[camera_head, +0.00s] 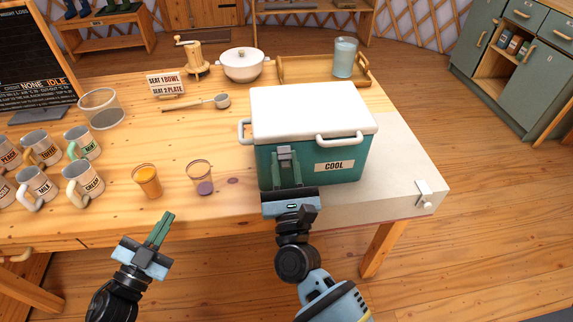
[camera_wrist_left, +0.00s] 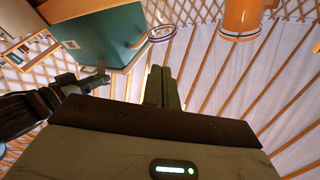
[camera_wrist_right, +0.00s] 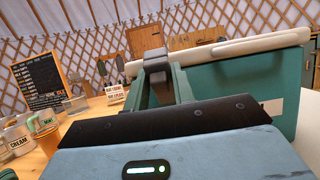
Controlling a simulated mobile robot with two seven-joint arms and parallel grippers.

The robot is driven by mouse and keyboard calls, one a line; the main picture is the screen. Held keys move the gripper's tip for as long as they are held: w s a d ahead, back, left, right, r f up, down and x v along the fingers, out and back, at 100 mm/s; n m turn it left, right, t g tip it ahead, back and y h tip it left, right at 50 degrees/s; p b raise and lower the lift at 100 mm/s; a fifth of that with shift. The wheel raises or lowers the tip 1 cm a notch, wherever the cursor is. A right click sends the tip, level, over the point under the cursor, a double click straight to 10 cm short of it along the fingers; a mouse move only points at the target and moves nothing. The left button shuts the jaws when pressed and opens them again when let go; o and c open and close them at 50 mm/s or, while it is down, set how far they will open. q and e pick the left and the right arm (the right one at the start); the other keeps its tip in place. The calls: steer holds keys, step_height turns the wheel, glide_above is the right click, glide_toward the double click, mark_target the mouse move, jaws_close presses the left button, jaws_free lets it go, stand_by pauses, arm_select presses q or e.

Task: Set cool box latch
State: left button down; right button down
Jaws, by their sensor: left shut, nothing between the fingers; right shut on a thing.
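The cool box (camera_head: 350,165) is teal with a closed white lid (camera_head: 310,108) and a COOL label, and it stands on the right part of the table. Its grey latch (camera_head: 285,153) is on the front face. My right gripper (camera_head: 286,160) is shut on the latch; in the right wrist view the latch (camera_wrist_right: 154,60) sits between the fingertips. My left gripper (camera_head: 160,228) is shut and empty, in front of the table edge and away from the box. The box also shows in the left wrist view (camera_wrist_left: 100,35). How the latch engages the lid is hidden by the fingers.
An orange cup (camera_head: 147,181) and a purple-filled cup (camera_head: 200,178) stand left of the box. Several labelled mugs (camera_head: 38,182) are at the far left. A ladle (camera_head: 200,102), white pot (camera_head: 243,65) and wooden tray (camera_head: 300,70) are behind. A clamp (camera_head: 425,193) is at the right corner.

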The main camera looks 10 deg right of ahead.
arm_select(q)
steer(key=w+d+r+m+g+h, duration=0.3)
steer(key=d+r+m+g+h, duration=0.2)
steer(key=d+r+m, duration=0.15)
steer(key=w+d+r+m+g+h, duration=0.3)
steer(key=d+r+m+g+h, duration=0.15)
steer(key=d+r, duration=0.25)
arm_select(e)
steer(key=shift+r, duration=0.1)
arm_select(q)
steer(key=s+d+r+m+g+y, duration=0.35)
steer(key=d+m+g, duration=0.35)
steer(key=d, duration=0.3)
steer(key=s+d+r+m+g+y, duration=0.2)
steer(key=s+d+m+g+y, duration=0.3)
steer(key=d, duration=0.5)
step_height(320, 180, up, 3)
steer(key=m+t+y, duration=0.2)
steer(key=t+y, duration=0.2)
steer(key=y, duration=0.7)
glide_above(286, 167)
steer(key=s, duration=0.1)
steer(key=shift+s+f, duration=0.15)
steer(key=shift+f, duration=5)
